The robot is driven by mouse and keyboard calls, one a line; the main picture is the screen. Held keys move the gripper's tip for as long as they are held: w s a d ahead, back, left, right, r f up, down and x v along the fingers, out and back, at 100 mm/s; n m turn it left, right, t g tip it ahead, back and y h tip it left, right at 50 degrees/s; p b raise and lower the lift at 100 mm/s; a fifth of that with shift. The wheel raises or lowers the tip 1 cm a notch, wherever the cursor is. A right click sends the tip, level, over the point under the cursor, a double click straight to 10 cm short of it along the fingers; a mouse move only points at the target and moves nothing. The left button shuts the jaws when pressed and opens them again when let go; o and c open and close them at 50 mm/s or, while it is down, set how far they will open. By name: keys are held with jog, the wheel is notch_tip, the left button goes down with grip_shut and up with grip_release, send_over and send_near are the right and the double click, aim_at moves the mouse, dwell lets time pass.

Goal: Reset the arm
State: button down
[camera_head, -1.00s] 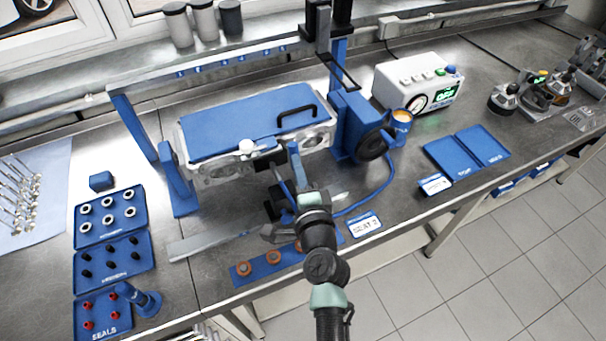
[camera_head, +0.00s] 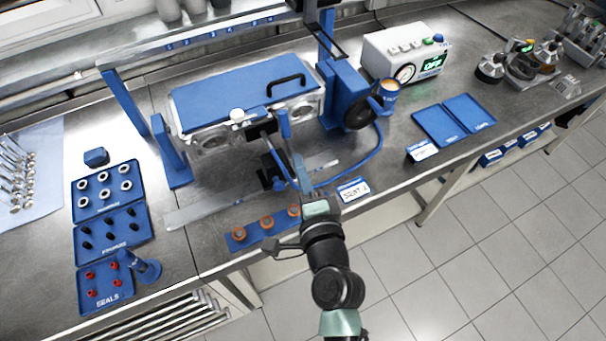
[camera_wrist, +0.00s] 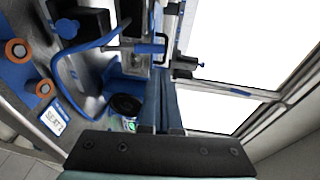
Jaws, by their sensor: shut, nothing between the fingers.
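My gripper (camera_head: 286,120) is shut and empty, its narrow blue-grey fingers pointing up the picture in front of the engine block. My arm comes in from the bottom edge. In the wrist view the fingers of my gripper (camera_wrist: 165,85) lie side by side with nothing between them. The engine block with its blue cover (camera_head: 235,95) and black handle sits in a blue stand behind the gripper. I cannot tell how far the fingertips are from it.
Blue trays of parts, including the seals tray (camera_head: 122,293), lie at left. A strip with orange-brown rings (camera_head: 254,236) lies near the front edge.

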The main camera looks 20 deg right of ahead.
jog(key=w+a+r+n+t+y, duration=0.1)
jog(key=a+r+n+t, duration=0.2)
jog(key=r, duration=0.7)
jog(key=w+a+r+n+t+y, duration=0.1)
jog(key=a+r+n, duration=0.3)
jog(key=r, duration=0.6)
jog(key=w+a+r+n+t+y, duration=0.1)
jog(key=a+r+n+t, duration=0.3)
jog(key=r, duration=0.7)
jog(key=s+a+r+n+t, duration=0.1)
jog(key=s+r+n, duration=0.2)
jog(key=r, duration=0.4)
jog(key=s+a+r+n+t+b, duration=0.1)
jog(key=s+r+n, duration=0.1)
jog(key=s+r, duration=0.2)
jog(key=s+a+r+n, duration=0.1)
jog(key=s+r+n, duration=0.2)
jog(key=r, duration=0.7)
jog(key=shift+s+a+r+n+t, duration=0.3)
jog(key=shift+s+a+t, duration=0.1)
jog(key=shift+s, duration=0.25)
